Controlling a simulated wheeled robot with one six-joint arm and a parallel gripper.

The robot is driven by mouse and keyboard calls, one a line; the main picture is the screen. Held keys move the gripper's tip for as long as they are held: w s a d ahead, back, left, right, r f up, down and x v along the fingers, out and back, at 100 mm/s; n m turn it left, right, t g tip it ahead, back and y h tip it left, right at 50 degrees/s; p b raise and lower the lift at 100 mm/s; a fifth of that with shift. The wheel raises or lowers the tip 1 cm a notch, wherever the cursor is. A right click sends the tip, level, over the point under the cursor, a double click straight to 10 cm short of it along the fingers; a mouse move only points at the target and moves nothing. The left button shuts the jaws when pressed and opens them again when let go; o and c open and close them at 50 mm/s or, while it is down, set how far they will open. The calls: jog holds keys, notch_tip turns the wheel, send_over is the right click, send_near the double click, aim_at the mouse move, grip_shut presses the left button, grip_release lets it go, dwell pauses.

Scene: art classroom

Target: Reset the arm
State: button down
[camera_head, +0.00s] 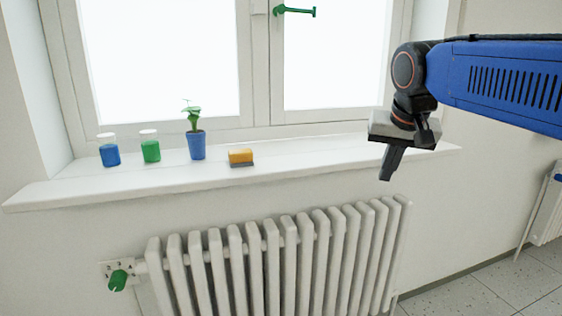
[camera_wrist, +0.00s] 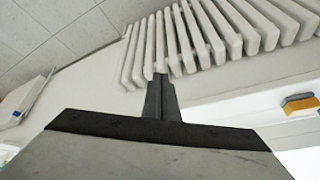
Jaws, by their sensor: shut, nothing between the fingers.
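My gripper (camera_head: 386,178) hangs at the right of the head view, in front of the right end of the window sill. Its fingers point down and are shut together with nothing between them. My blue arm reaches in from the right edge. In the wrist view my shut gripper (camera_wrist: 160,80) shows at the middle, with the radiator beyond its fingertips. It appears clear of the sill and the radiator.
The white sill (camera_head: 320,163) holds a blue jar (camera_head: 110,156), a green jar (camera_head: 150,151), a potted plant (camera_head: 196,145) and a yellow sponge (camera_head: 241,157). A radiator (camera_head: 270,260) with a green valve knob (camera_head: 117,280) stands below. Open floor (camera_head: 470,290) shows at lower right.

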jog(key=s+d+f+n, duration=0.1)
jog(key=s+d+f, duration=0.1)
jog(key=s+f, duration=0.9)
jog(key=s+d+f+n, duration=0.2)
jog(key=s+f, duration=0.8)
jog(key=f, duration=0.2)
jog(key=shift+s+d+f+g, duration=0.3)
jog(key=shift+s+d+f, duration=0.05)
jog(key=shift+d+f, duration=0.05)
jog(key=c, duration=2.5)
grip_release()
